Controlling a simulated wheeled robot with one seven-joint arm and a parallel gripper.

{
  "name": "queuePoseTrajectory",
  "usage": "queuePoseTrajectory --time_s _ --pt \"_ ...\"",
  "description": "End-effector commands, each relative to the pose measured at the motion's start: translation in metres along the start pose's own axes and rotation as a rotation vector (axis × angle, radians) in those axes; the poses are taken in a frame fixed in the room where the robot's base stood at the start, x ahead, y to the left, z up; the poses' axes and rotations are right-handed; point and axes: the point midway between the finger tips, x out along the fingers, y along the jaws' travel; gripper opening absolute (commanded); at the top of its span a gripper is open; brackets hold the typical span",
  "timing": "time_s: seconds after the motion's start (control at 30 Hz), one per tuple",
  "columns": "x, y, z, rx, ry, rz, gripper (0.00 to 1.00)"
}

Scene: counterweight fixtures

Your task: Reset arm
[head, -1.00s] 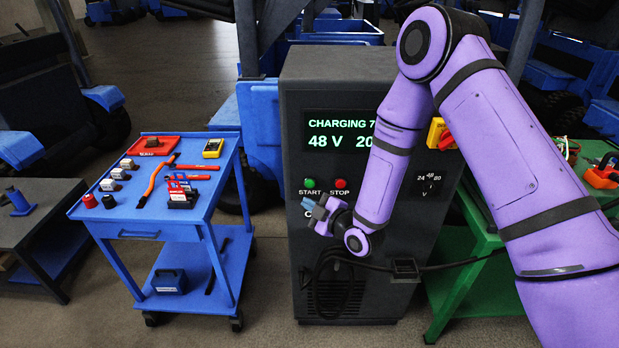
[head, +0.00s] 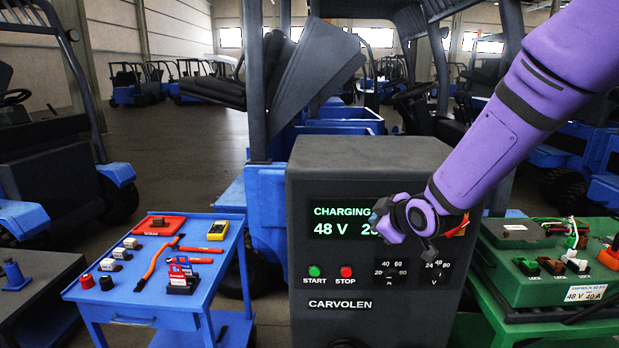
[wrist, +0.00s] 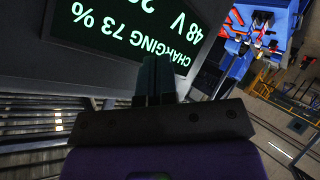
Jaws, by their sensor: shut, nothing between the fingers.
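My gripper (head: 382,222) is at the end of my purple arm, in front of the right part of the charger's display in the head view. In the wrist view the fingers of my gripper (wrist: 155,80) are together, with nothing between them. The charger (head: 330,270) is a dark grey cabinet marked CARVOLEN. Its lit display (head: 330,221) reads CHARGING and 48 V, partly hidden by my gripper. In the wrist view the display (wrist: 120,25) appears upside down and reads CHARGING 73 %.
A blue cart (head: 120,262) with tools stands left of the charger. A green bench (head: 500,285) with a green battery unit stands at right. A green START button (head: 314,271) and red STOP button (head: 346,272) sit below the display. A forklift (head: 265,190) stands behind.

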Motion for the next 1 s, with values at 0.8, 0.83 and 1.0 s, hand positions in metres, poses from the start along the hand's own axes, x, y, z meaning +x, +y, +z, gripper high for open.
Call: queuePoseTrajectory --time_s 0.8,0.83,1.0 --pt "-0.272 0.023 0.040 0.646 -0.462 0.073 0.00" --pt "-0.282 0.019 0.042 0.672 -0.476 0.073 0.00" --pt "-0.333 -0.003 0.053 0.817 -0.545 0.071 0.00"
